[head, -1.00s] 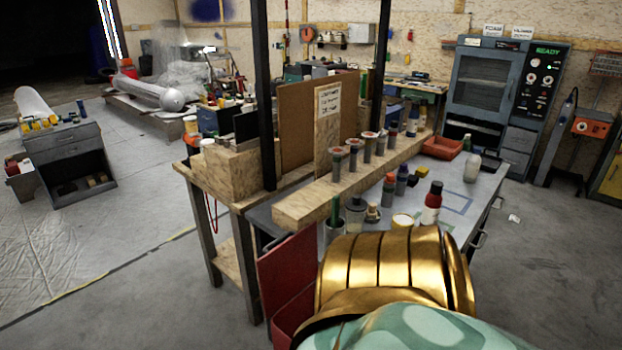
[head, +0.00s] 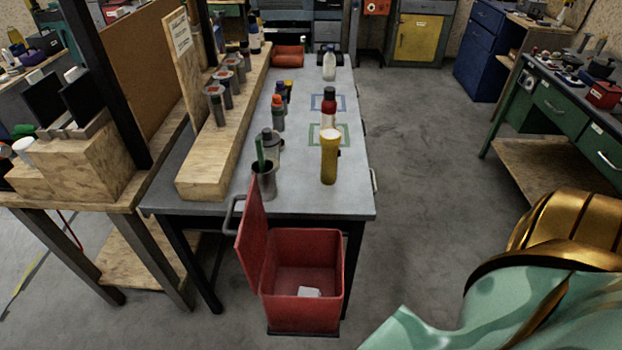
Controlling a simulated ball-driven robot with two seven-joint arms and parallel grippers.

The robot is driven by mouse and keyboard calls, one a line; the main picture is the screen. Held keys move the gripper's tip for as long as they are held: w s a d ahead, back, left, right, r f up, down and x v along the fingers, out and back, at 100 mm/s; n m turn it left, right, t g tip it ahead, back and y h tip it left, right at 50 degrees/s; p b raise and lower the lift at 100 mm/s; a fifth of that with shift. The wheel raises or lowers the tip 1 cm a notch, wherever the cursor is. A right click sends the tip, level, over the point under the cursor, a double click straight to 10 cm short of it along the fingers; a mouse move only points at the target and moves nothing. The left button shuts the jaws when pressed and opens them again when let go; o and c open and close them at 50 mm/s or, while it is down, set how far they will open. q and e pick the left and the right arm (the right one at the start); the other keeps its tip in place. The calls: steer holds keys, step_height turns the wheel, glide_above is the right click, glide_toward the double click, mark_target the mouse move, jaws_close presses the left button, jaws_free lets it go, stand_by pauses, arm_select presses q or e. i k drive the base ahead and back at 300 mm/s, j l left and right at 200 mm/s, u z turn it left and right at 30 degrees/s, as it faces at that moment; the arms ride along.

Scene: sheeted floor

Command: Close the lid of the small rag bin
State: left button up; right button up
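The small red rag bin (head: 334,318) stands on the floor against the near end of the grey workbench. Its red lid (head: 252,238) is open and stands nearly upright on the bin's left side. A small white piece (head: 309,292) lies on the bin's floor inside. Neither of my grippers shows in the head view. A gold and pale green part fills the lower right corner; I cannot tell exactly what it is.
A wooden bench (head: 105,208) stands left. Concrete floor (head: 420,200) is clear to the right.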

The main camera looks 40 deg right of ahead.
mark_target(251, 235)
steer(key=i+j+z, duration=0.2)
steer(key=z, duration=0.25)
steer(key=i+j+z, duration=0.2)
steer(key=z, duration=0.3)
steer(key=i+j+z, duration=0.15)
steer(key=j+z, duration=0.6)
steer(key=z, duration=0.15)
steer(key=j+z, duration=0.45)
steer(key=z, duration=0.2)
steer(key=k, duration=0.05)
